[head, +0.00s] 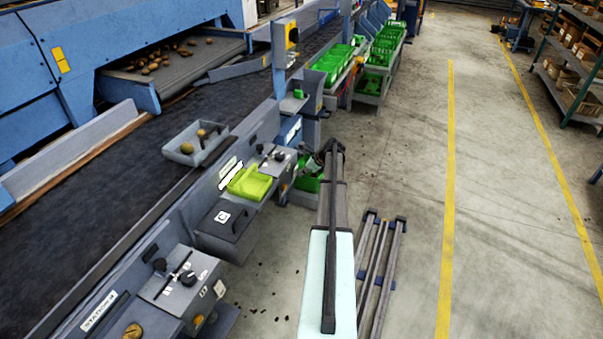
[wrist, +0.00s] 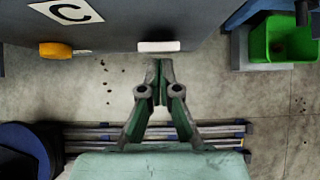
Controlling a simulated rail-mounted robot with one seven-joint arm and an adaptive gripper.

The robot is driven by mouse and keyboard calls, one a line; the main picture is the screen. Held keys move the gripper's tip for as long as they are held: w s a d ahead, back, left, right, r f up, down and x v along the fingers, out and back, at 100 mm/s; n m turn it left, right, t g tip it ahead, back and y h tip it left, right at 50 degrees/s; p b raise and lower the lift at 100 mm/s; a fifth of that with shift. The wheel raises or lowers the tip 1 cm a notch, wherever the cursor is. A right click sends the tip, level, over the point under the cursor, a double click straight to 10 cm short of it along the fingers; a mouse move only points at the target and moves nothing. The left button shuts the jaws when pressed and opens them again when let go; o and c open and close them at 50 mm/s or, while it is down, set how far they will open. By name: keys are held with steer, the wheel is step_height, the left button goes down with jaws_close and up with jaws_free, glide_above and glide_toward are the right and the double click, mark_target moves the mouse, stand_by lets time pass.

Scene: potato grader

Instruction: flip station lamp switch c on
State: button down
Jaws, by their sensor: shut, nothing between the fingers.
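In the wrist view a grey station box carries a white label marked C (wrist: 67,11). A white bar-shaped part (wrist: 158,46), which looks like a switch, sits at the box's edge, and its on or off state cannot be told. My gripper (wrist: 158,66) is shut and empty, with its fingertips just below the white part in the picture; whether they touch it is unclear. In the head view my gripper (head: 322,153) is beside a grey control box (head: 277,160) with dark knobs. My arm and gripper partly hide that area.
A green bin (wrist: 284,40) stands at the right. A yellow-green tray (head: 250,183) lies beside the control box. A rail (head: 380,270) runs along the floor; the aisle right of it is clear.

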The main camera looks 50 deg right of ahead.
steer(key=s+d+r+b, duration=0.3)
steer(key=s+r, duration=0.2)
steer(key=s, duration=0.6)
steer(key=shift+d+r, duration=0.15)
steer(key=shift+r, duration=0.05)
